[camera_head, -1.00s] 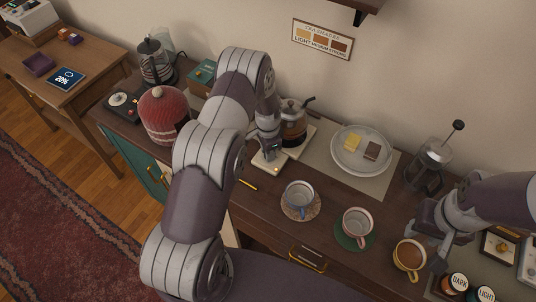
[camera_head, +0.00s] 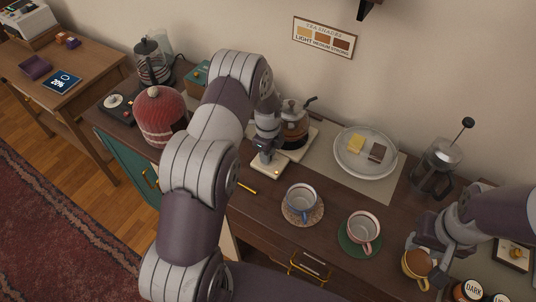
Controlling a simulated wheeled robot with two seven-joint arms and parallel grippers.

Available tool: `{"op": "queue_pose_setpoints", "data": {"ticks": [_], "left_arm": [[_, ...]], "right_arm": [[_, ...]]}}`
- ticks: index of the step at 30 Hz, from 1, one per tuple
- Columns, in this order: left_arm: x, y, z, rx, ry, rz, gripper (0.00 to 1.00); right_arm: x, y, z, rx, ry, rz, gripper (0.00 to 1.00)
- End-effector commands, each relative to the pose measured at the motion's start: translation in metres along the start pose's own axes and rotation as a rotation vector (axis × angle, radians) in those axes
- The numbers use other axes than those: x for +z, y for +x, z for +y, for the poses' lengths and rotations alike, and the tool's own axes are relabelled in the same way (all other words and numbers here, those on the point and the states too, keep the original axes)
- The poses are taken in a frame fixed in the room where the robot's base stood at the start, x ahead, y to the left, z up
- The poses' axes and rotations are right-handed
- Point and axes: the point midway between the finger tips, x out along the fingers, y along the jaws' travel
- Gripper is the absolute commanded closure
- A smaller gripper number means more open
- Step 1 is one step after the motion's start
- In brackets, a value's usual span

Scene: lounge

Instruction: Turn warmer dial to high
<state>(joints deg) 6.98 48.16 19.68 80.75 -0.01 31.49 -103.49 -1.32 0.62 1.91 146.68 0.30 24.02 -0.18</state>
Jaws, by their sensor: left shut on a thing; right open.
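The warmer (camera_head: 284,169) is a flat pale base with a small orange light at its front. A glass teapot (camera_head: 294,127) with dark tea stands on it. My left gripper (camera_head: 264,158) points down at the front left of the warmer and is shut on its dial. The dial itself is hidden by the gripper, so its setting cannot be read. My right gripper (camera_head: 430,240) is open at the right, just behind a yellow cup (camera_head: 416,265); I cannot tell whether it touches the cup.
A blue cup (camera_head: 301,198) and a pink cup (camera_head: 363,228) stand on coasters in front. A plate (camera_head: 366,166) and a French press (camera_head: 435,170) stand behind. A red cozy (camera_head: 160,115) is left of my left arm. A yellow pencil (camera_head: 246,188) lies near the front edge.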

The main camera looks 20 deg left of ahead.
Motion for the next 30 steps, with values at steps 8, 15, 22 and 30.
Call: {"op": "queue_pose_setpoints", "data": {"ticks": [8, 15, 22, 30], "left_arm": [[0.0008, -0.0013, -0.0024, -0.007, 0.202, -0.003, 1.0], [0.0009, -0.002, -0.0025, -0.007, 0.313, -0.003, 1.0], [0.0009, -0.0026, -0.0026, -0.007, 0.36, -0.003, 1.0], [0.001, -0.0029, -0.0028, -0.008, 0.369, -0.004, 1.0]], "right_arm": [[0.001, 0.008, 0.0, 0.0, 0.0, 0.0, 0.57], [0.0013, 0.0109, 0.0, 0.0, 0.0, 0.0, 0.57], [0.0014, 0.0119, 0.0, 0.0, 0.0, 0.0, 0.57], [0.0014, 0.0119, 0.0, 0.0, 0.0, 0.0, 0.57]]}}
